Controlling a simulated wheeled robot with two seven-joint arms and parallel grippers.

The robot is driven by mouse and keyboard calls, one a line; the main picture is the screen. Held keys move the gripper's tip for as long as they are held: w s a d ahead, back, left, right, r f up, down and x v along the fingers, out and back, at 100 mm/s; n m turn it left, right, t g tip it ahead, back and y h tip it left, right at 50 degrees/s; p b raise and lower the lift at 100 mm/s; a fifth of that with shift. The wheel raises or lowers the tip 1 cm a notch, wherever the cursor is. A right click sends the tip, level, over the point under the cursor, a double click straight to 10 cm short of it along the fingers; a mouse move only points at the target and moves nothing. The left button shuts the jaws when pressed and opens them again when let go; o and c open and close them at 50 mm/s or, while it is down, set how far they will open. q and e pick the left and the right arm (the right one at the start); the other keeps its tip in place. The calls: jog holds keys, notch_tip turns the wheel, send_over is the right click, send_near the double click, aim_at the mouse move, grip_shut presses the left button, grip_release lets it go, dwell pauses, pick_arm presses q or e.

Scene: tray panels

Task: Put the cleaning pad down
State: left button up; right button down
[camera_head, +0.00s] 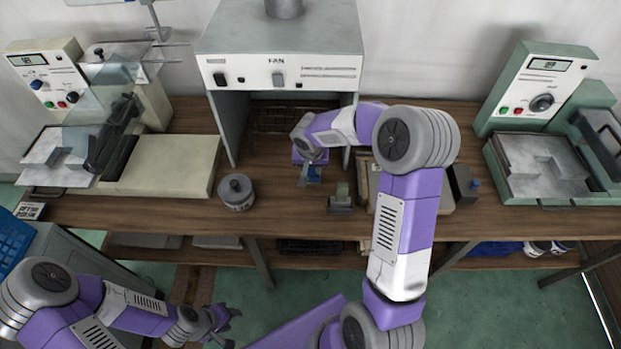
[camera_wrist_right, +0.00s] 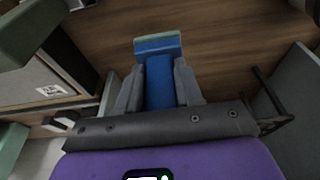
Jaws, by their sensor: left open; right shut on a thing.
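The cleaning pad (camera_wrist_right: 158,44) is blue with a thin greenish edge and has a blue handle. My right gripper (camera_wrist_right: 159,85) is shut on that handle, one grey finger on each side. In the head view, my right gripper (camera_head: 307,176) is over the wooden bench, in front of the fan box opening. A bit of the blue pad (camera_head: 315,173) shows beside it, and the rest is hidden by the gripper. I cannot tell whether the pad touches the bench. My left gripper (camera_head: 229,320) is open and empty, low in front of the bench.
The fan box (camera_head: 279,72) stands behind my right gripper. A lidded grey jar (camera_head: 236,192) is to the left, and a small grey block with a green top (camera_head: 341,203) is close on the right. Machines stand at both bench ends. Bare wood (camera_head: 276,190) lies between jar and block.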

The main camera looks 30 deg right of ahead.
aim_at(311, 175)
jog(key=shift+s+a+b+x, duration=0.1)
jog(key=shift+s+b+x, duration=0.05)
jog(key=shift+x, duration=0.5)
jog(key=shift+s+a+b+x, duration=0.1)
jog(key=shift+s+b+x, duration=0.05)
jog(key=shift+x, duration=0.55)
jog(key=shift+s+a+b+x, duration=0.1)
jog(key=shift+b+x, duration=0.05)
jog(key=shift+x, duration=0.5)
jog(key=shift+f, duration=0.1)
jog(key=shift+f, duration=0.15)
jog(key=c, duration=0.7)
grip_release()
jog(key=shift+c, duration=0.2)
